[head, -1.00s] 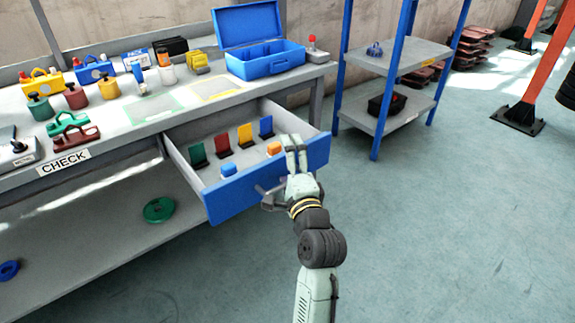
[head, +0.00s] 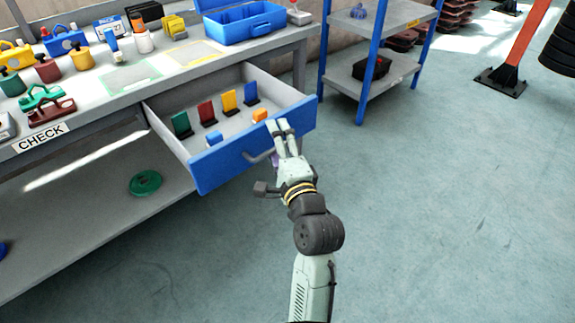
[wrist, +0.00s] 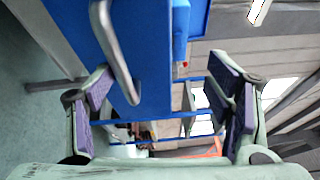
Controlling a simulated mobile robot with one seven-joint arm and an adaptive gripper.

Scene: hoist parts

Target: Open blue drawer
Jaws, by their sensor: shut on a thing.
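The blue drawer (head: 222,164) is pulled well out from under the workbench. Its front carries a grey bar handle (head: 257,157), which also shows large in the wrist view (wrist: 118,60). My gripper (head: 273,158) is at the right part of the drawer front, with its fingers on either side of the handle. I take it as shut on the handle, though the fingers look far apart in the wrist view (wrist: 165,100) and the contact is not clear. Inside the drawer are green, red, yellow and blue upright dividers, a blue item (head: 213,138) and an orange item (head: 260,115).
The workbench (head: 105,105) holds a blue open box (head: 240,25), coloured padlocks and tags. A lower shelf holds a green ring (head: 145,183). A blue-posted shelf unit (head: 365,60) stands to the right.

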